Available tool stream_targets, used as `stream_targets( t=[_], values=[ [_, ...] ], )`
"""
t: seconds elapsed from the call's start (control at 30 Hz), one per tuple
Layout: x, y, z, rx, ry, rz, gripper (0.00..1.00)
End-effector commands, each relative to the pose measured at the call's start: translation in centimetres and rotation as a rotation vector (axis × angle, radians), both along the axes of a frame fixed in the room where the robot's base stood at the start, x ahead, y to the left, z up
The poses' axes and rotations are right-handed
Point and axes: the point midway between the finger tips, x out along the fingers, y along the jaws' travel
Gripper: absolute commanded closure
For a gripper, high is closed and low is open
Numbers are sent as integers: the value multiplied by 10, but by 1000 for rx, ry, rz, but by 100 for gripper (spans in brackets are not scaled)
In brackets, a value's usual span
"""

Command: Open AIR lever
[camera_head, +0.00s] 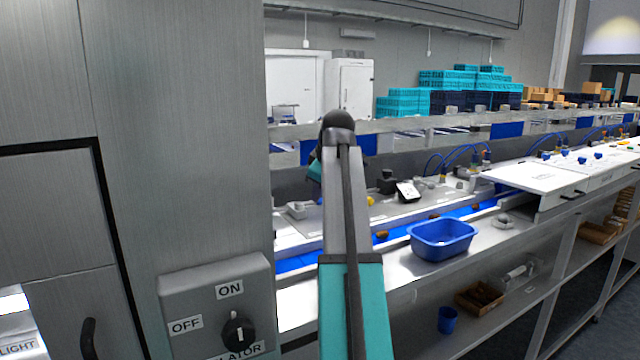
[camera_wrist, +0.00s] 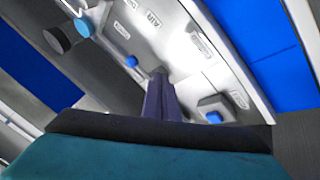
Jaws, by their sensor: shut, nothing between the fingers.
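In the wrist view my gripper (camera_wrist: 160,75) is shut, with nothing between its fingers. It points at a light grey panel (camera_wrist: 185,65) with several white labels. One label, the AIR label (camera_wrist: 153,19), is near the top of the panel. A small blue knob (camera_wrist: 131,61) is just left of the fingertips, apart from them in the picture. A blue knob on a grey block (camera_wrist: 212,108) is to the right. I cannot tell which part is the AIR lever. In the head view my arm hides the gripper.
A blue tub (camera_head: 443,238) stands on the steel bench right of my arm. A control box (camera_head: 217,305) with ON and OFF labels is at the lower left. In the wrist view a blue cap (camera_wrist: 84,27) and a dark round part (camera_wrist: 57,40) stick out at upper left.

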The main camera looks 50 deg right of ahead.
Motion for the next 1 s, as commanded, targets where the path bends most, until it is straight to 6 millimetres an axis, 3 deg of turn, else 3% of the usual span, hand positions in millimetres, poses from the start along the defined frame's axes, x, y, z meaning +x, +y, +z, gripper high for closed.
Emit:
stream_targets(
  t=[0.3,0.6,1.0],
  values=[
    [18,-9,-30,1,2,0,100],
    [32,-39,-35,1,0,0,100],
    [34,-44,-38,0,-1,1,100]
  ],
)
